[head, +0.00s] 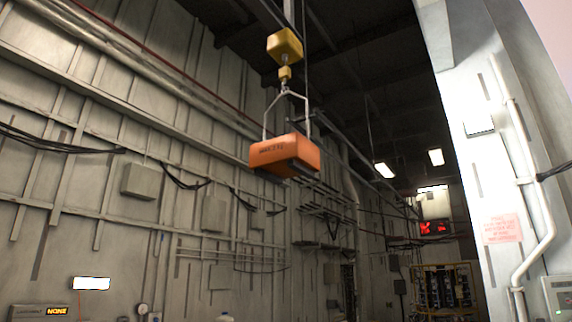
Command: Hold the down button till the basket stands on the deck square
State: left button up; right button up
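An orange basket (283,157) hangs high in the air on a pale bail from a yellow hook block (285,73). A larger yellow block (285,45) is above it. I look up at the basket's side and underside; dark lettering on it is too small to read. The basket touches nothing below. The down button and the deck square are not in this view. Neither of my grippers is in view.
A grey ribbed wall (60,170) with boxes and cables runs along the left. A white column with a pipe (527,190) stands close on the right, bearing a pink notice (502,229). A yellow cage (445,290) and a red-lit display (434,228) are far back.

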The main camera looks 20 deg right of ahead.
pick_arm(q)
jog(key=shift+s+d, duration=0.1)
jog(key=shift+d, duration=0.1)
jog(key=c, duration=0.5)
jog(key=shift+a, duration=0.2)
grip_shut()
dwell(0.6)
